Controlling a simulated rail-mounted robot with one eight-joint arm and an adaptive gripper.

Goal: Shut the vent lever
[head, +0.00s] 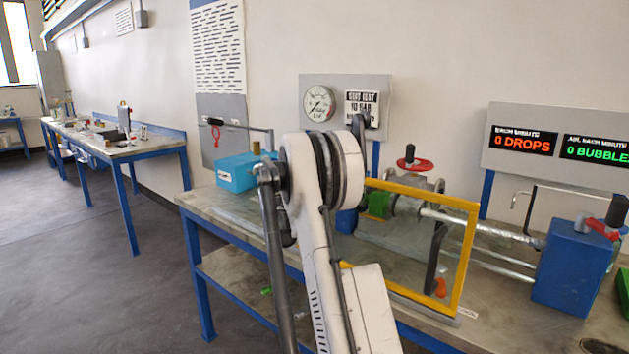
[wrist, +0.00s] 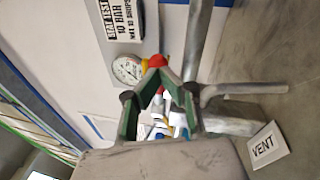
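A white card reading VENT (wrist: 264,145) lies at the right of the wrist view. Close to it, a pale grey bar (wrist: 248,89) runs out from a grey metal fitting; it may be the vent lever, but I cannot tell for sure. My gripper (wrist: 155,70) has dark fingers with green pads. The fingers bend inward and their tips appear to meet, with nothing visible held. The bar is to the right of the fingers in that picture, apart from them. In the head view my arm hides the gripper, and the lever cannot be made out.
A yellow frame (head: 473,260) stands on the bench around pipework with a red handwheel (head: 414,164). A blue block (head: 573,265) is at the right. A pressure gauge (head: 319,103) hangs behind. A turquoise box (head: 236,176) sits at the bench's left end.

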